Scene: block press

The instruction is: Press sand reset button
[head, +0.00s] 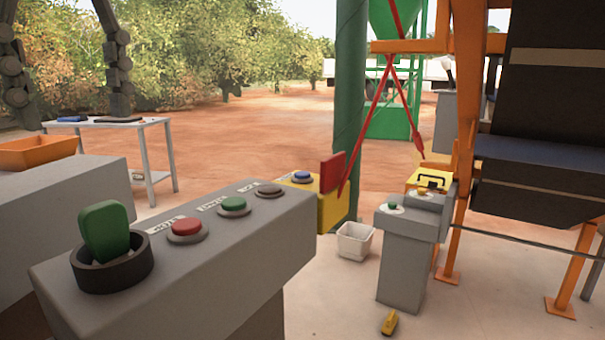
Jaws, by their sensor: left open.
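The near grey control panel (245,262) carries a green lever in a black ring (105,230), a red button (187,228), a green button (234,206) and a dark grey button (269,190). White labels beside these buttons are too small to read surely. I cannot tell which is the sand reset button. My left gripper (75,118) is at the top left, its two dark fingers spread wide apart and empty, clear of the buttons. My right gripper is not in view.
A grey pedestal (403,262) with small buttons stands right of a white bin (355,241). A green post (350,90) and orange frame (464,110) rise behind. A small table (158,158) and an orange tray (40,152) are left. A yellow object (389,323) lies on the floor.

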